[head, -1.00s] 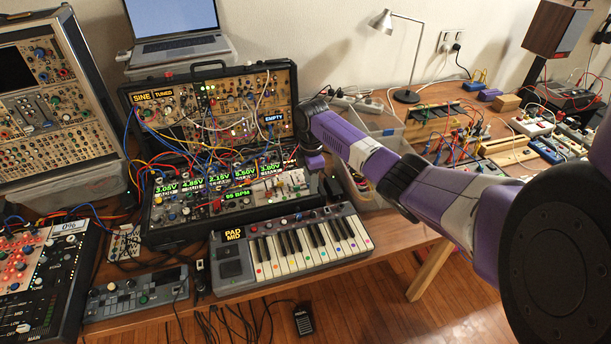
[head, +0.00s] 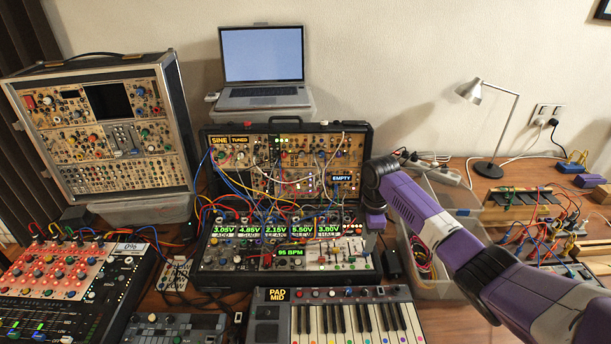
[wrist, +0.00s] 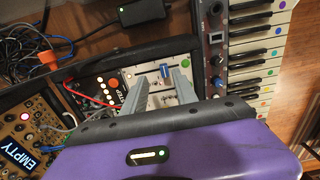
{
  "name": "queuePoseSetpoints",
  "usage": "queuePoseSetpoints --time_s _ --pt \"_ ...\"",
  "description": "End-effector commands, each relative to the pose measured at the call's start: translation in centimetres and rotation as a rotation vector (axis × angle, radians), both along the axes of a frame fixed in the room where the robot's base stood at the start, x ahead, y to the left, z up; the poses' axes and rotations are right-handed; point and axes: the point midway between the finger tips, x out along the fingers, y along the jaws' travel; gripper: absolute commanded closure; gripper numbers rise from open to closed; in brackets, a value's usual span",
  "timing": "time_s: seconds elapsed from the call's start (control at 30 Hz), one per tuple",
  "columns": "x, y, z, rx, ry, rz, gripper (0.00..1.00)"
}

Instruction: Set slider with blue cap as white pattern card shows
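The slider with the blue cap (wrist: 165,71) is on a pale slider panel (wrist: 159,68), lying between the fingers in the wrist view. In the head view the pale slider panel (head: 345,254) is at the lower right of the open synth case. My gripper (wrist: 159,79) is open over the panel, one finger on each side of the blue cap, with visible gaps; whether they touch the panel is unclear. In the head view my gripper (head: 371,238) hangs at the panel's right edge.
Patch cables crowd the case (head: 212,284) left of the panel. A keyboard (head: 345,318) stands just in front. A clear bin (head: 432,290) with cables is on the right. A black power brick (wrist: 143,11) lies beside the case. A laptop (head: 262,60) stands behind.

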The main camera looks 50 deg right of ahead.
Motion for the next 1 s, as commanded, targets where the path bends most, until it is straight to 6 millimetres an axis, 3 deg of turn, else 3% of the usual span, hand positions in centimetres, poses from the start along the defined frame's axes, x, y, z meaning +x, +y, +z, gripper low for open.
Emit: queuePoseSetpoints --time_s 0.23,0.47,0.7,1.0 --pt "0.1 -0.1 4.3 -0.003 -0.004 0.001 0.65" --pt "3.5 -2.0 5.1 -0.083 -0.151 -0.175 0.65" --pt "6.9 -3.7 7.5 -0.144 -0.326 -0.29 0.65" --pt "11.4 -3.3 10.0 -0.153 -0.575 -0.433 0.65"
